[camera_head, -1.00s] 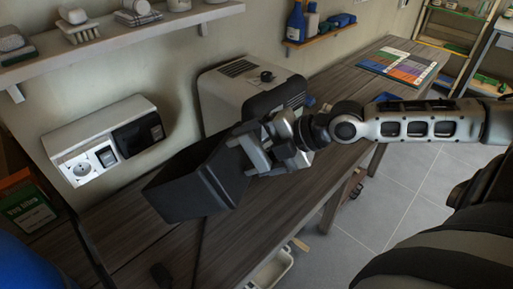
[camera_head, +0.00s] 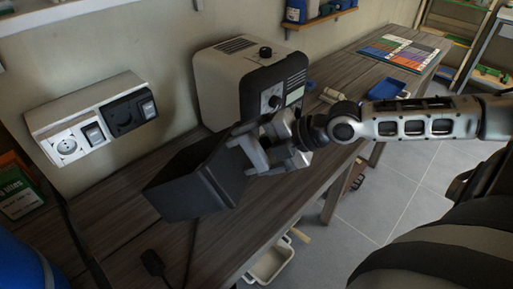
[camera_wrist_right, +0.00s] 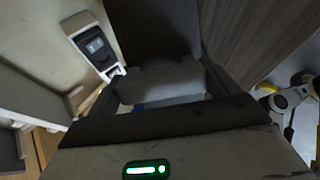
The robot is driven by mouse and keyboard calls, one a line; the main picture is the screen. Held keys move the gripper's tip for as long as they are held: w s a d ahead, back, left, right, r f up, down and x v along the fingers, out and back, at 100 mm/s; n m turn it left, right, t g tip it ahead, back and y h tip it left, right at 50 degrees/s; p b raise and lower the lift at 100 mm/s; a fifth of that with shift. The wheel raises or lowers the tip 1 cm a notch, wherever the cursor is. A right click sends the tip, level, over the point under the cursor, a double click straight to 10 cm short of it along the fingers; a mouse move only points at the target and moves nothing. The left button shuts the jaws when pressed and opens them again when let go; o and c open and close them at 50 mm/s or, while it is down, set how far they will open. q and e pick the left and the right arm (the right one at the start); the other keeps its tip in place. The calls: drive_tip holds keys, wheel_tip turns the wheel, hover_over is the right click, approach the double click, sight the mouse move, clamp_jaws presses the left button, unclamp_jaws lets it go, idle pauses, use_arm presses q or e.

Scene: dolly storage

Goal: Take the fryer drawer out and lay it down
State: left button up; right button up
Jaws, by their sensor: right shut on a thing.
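The fryer drawer (camera_head: 195,180) is a dark, open-topped box. In the head view it is held in front of the fryer, over the wooden worktop; I cannot tell whether its underside touches the worktop. My right gripper (camera_head: 262,150) is shut on the drawer's near right end. The fryer (camera_head: 222,85) is a pale box with a dark front, a knob and a small display. It stands against the wall, behind the drawer and apart from it. Part of its front is hidden by my gripper and the drawer. My left gripper is not in view.
A wall socket unit (camera_head: 95,118) is at the left. Cables lie on the worktop (camera_head: 130,195) there. A blue tray (camera_head: 388,89) and a colored chart (camera_head: 398,52) lie toward the far right end. A white bin (camera_head: 270,262) is below the front edge.

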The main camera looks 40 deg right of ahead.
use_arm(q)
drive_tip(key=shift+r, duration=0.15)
use_arm(e)
drive_tip(key=shift+w+r, duration=0.1)
drive_tip(key=shift+r, duration=0.1)
